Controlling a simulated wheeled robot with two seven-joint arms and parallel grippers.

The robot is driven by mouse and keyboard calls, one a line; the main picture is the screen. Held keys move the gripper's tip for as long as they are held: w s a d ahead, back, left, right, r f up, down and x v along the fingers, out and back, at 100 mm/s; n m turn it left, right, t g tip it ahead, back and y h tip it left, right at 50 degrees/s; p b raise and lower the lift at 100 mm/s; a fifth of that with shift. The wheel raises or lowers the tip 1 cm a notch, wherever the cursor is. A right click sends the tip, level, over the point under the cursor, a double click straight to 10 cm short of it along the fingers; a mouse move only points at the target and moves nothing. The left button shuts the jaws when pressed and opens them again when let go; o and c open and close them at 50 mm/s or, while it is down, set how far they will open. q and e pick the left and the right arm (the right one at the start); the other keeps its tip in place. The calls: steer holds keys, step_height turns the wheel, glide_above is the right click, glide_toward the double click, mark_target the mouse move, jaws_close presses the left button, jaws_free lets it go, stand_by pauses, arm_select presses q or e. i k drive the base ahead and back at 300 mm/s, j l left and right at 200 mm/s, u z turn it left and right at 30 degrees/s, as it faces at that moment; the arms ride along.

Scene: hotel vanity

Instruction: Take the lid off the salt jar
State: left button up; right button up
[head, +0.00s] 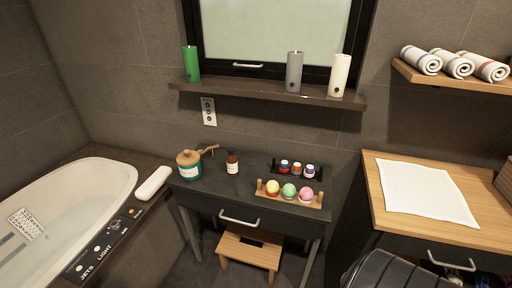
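The salt jar (189,171) stands upright at the left end of the dark vanity table, a glass jar with a teal label. Its round wooden lid (188,157) sits on top and covers the mouth, so the inside cannot be seen from above. A wooden scoop-like piece (208,150) shows right beside the lid; whether it touches the lid or the jar is not clear. Neither of my grippers is in view.
A wooden rack (263,193) with coloured balls and a dark rack with small jars (297,169) fill the table's right half. The front left-middle is clear. A window shelf (266,93) with candles overhangs behind.

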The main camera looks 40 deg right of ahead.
mark_target(187, 158)
steer(key=z, duration=0.7)
steer(key=i+j+z, duration=0.1)
steer(key=i, duration=0.05)
